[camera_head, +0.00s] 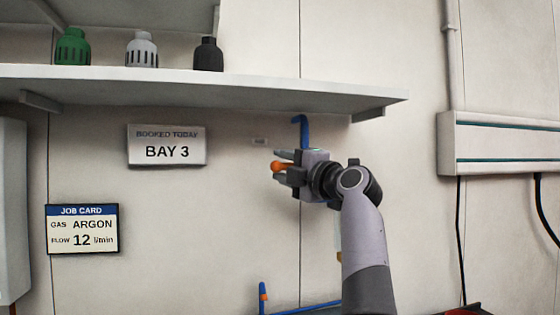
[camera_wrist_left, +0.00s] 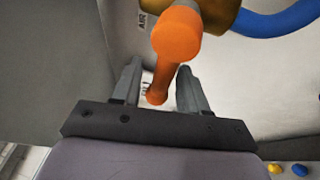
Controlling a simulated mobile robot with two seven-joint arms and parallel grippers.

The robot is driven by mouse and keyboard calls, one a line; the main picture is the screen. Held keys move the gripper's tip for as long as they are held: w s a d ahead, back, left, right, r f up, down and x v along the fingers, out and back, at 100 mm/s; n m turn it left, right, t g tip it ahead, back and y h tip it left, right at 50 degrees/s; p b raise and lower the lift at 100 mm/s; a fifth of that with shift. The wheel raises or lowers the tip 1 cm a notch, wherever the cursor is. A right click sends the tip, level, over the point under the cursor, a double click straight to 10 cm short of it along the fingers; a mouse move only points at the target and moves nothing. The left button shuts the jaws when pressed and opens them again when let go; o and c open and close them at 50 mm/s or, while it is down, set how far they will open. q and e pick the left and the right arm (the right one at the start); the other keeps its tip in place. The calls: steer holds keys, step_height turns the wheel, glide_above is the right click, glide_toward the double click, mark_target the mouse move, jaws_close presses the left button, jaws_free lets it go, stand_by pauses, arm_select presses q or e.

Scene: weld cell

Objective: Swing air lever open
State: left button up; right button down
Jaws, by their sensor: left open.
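The orange air lever (camera_wrist_left: 175,45) runs down between the two fingers of my left gripper (camera_wrist_left: 158,76) in the wrist view. The fingers stand apart on either side of it, with a visible gap. It is fixed to a brass valve body (camera_wrist_left: 215,12) at the top of that view. In the head view, my left gripper (camera_head: 281,167) is at the wall below the shelf, and the orange lever end (camera_head: 277,166) shows between its fingers. My gripper hides most of the valve there. My right gripper is not in view.
A blue hose (camera_head: 303,130) rises behind my gripper towards the shelf (camera_head: 230,88). The shelf carries green, grey and black caps. A bay sign (camera_head: 167,146) and job card (camera_head: 82,229) hang to the left. A wall box (camera_head: 500,143) is at right.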

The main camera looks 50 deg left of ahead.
arm_select(q)
steer(key=shift+w+a+r, duration=0.1)
steer(key=shift+a+r, duration=0.05)
steer(key=shift+a, duration=0.6)
jaws_close()
steer(key=shift+r, duration=0.1)
steer(key=shift+w+d+r+m+t+y+p, duration=0.1)
steer(key=shift+w+r+m+t+y+p, duration=0.15)
steer(key=shift+r+m+t, duration=0.85)
steer(key=shift+w+d+r+m+t+y+p, duration=0.15)
steer(key=shift+m+t+y+p, duration=0.15)
steer(key=shift+m, duration=1.6)
steer(key=shift+w+d+r+m+t+y+p, duration=0.15)
steer(key=shift+r+m+t+y+p, duration=0.3)
steer(key=shift+m, duration=1.05)
steer(key=shift+w+r+t, duration=0.1)
steer(key=shift+t, duration=0.25)
